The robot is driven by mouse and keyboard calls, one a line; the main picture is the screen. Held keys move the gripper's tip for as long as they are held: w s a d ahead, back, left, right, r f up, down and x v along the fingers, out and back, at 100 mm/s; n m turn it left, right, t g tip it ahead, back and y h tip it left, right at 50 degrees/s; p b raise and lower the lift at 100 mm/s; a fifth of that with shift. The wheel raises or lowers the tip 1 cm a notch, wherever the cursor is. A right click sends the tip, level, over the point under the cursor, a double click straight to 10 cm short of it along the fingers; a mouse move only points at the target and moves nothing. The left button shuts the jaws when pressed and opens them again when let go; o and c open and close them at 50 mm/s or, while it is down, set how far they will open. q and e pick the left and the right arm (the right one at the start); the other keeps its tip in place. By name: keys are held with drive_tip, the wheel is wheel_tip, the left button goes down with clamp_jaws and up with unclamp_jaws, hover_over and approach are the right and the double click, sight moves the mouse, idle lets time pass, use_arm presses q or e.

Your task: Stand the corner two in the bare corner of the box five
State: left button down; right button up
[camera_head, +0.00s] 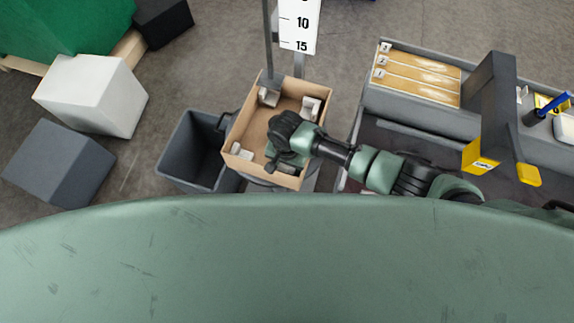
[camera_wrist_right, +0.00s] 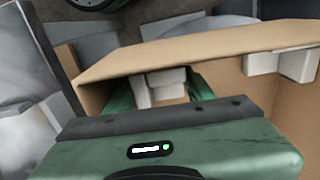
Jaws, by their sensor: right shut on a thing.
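The open cardboard box (camera_head: 256,117) stands at the middle of the head view, its wall also crossing the right wrist view (camera_wrist_right: 220,48). Pale corner pieces stand at its far left (camera_head: 268,97), far right (camera_head: 310,107) and near left (camera_head: 241,152) corners. My right gripper (camera_head: 279,158) is inside the box by the near right corner, which my wrist mostly hides. In the right wrist view it is shut on a pale corner piece (camera_wrist_right: 167,80), close to the box wall; whether the piece touches the floor cannot be told. My left gripper is not in view.
A dark grey bin (camera_head: 178,160) stands left of the box. A post with a number scale (camera_head: 299,25) rises behind it. To the right is a grey bench with a tray of wooden strips (camera_head: 420,76) and a grey and yellow tool (camera_head: 483,150).

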drive_tip(key=o, duration=1.4)
drive_tip(key=shift+c, duration=0.2)
wheel_tip(320, 180, up, 8)
drive_tip(key=shift+p, duration=0.3)
